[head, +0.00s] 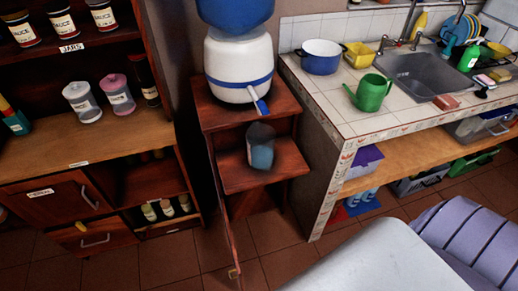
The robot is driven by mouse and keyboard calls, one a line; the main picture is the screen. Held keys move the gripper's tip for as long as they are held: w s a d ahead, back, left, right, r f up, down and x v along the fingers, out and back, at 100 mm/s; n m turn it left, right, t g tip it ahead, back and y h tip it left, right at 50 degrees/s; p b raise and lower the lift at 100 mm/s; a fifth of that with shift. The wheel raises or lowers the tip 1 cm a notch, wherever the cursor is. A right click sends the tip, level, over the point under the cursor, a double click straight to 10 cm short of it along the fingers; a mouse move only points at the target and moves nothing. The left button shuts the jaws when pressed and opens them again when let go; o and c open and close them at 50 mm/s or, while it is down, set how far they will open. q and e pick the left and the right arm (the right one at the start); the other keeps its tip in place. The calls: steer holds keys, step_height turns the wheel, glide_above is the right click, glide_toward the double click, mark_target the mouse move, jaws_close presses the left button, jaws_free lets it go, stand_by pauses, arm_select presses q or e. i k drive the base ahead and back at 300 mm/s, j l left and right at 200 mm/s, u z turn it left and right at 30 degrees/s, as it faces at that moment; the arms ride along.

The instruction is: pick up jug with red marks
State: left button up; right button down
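A jug-like container (261,149), dark at the top and blue-grey below, stands upright on the shelf of the small wooden stand under the water dispenser. I cannot make out red marks on it at this size. Its handle is not clear. On the tiled counter stands a green watering can or jug (371,92) with a spout on its left; I see no red marks on it. Neither of my grippers is in view.
A water dispenser (238,66) stands on the stand. A blue-and-white pot (321,58) and sink (416,76) are on the counter. Wooden shelves with jars (82,103) stand left.

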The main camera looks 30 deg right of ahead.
mark_target(261, 138)
steer(key=i+j+z, duration=0.1)
steer(key=z, duration=0.3)
steer(key=j+z, duration=0.1)
steer(key=z, duration=0.3)
steer(key=i+j+z, duration=0.1)
steer(key=z, duration=0.3)
